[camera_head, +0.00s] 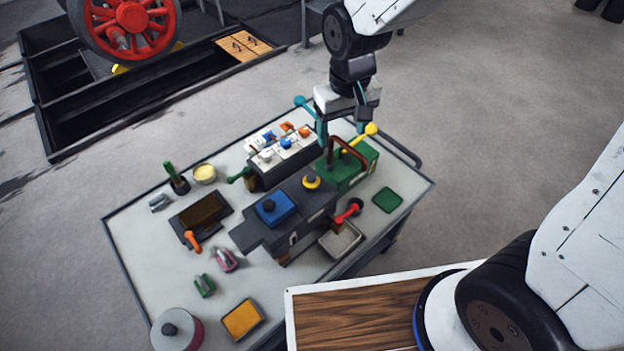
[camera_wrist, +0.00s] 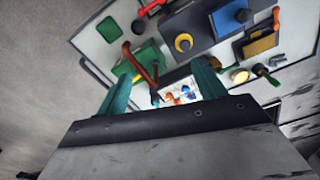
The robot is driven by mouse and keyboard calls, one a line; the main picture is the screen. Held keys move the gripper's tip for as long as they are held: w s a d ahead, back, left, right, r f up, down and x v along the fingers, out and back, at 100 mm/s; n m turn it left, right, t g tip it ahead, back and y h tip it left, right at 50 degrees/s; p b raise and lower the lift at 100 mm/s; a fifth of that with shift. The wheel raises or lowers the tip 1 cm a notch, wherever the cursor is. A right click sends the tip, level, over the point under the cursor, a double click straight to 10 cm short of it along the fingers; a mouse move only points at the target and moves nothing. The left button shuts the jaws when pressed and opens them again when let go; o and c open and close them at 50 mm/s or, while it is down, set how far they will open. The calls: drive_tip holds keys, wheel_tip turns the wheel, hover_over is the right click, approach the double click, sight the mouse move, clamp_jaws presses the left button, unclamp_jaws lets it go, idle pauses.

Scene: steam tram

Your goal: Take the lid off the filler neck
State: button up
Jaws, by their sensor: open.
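On the dark machine on the cart sits a yellow ring with a dark knobbed top (camera_head: 311,180), which looks like the filler neck with its lid on. It shows in the wrist view as a yellow ring with a dark centre (camera_wrist: 183,42). My gripper (camera_head: 341,137) is open and empty, with teal fingers pointing down. It hangs above the back of the machine, near the green block (camera_head: 362,174) and its brown hoop handle (camera_head: 333,150). The ring is apart from the fingers, nearer the front. In the wrist view, my gripper (camera_wrist: 165,70) shows both fingers spread.
A box with several coloured knobs (camera_head: 266,156) stands left of my gripper. A yellow-ended lever (camera_head: 371,130) and a red lever (camera_head: 350,210) stick out nearby. The blue block (camera_head: 275,207) is left of the ring. The grey cart top (camera_head: 135,235) has small loose items and bare patches.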

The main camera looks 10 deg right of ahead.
drive_tip(key=n, duration=0.1)
approach(311, 179)
drive_tip(key=shift+s+d, duration=0.1)
drive_tip(key=shift+d, duration=0.1)
wheel_tip(311, 179, down, 8)
drive_tip(key=shift+a+r, duration=0.1)
drive_tip(key=shift+a, duration=0.05)
drive_tip(key=c, duration=1)
